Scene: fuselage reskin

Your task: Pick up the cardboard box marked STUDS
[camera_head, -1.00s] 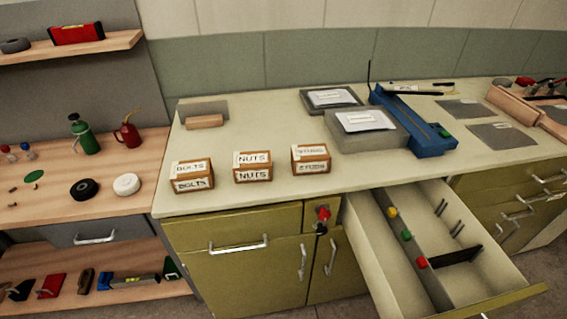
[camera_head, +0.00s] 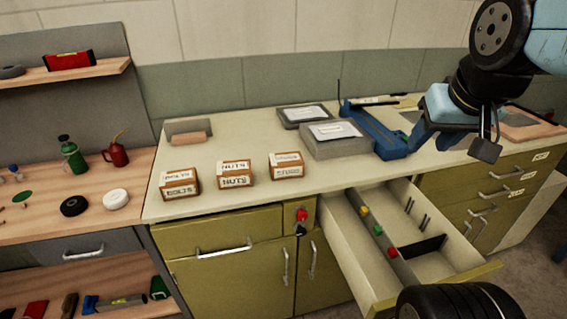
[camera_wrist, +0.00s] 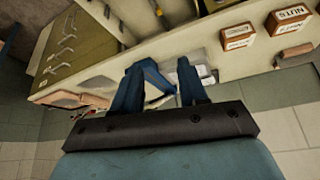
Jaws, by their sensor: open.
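The STUDS box (camera_head: 286,166) is a small brown cardboard box with a white label. It stands on the pale worktop, rightmost of three boxes in a row, and also shows in the wrist view (camera_wrist: 238,37). My gripper (camera_head: 455,142) is at the upper right of the head view, over the right part of the bench, well to the right of the box. In the wrist view my gripper (camera_wrist: 158,78) has its two fingers spread with nothing between them. The STUDS box is off to the right of the fingers there, apart from them.
The NUTS box (camera_head: 235,173) and BOLTS box (camera_head: 180,185) stand left of the STUDS box. A grey case (camera_head: 336,141) and a blue tool (camera_head: 375,130) lie behind and right. An open drawer (camera_head: 345,245) juts out below. The worktop before the boxes is clear.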

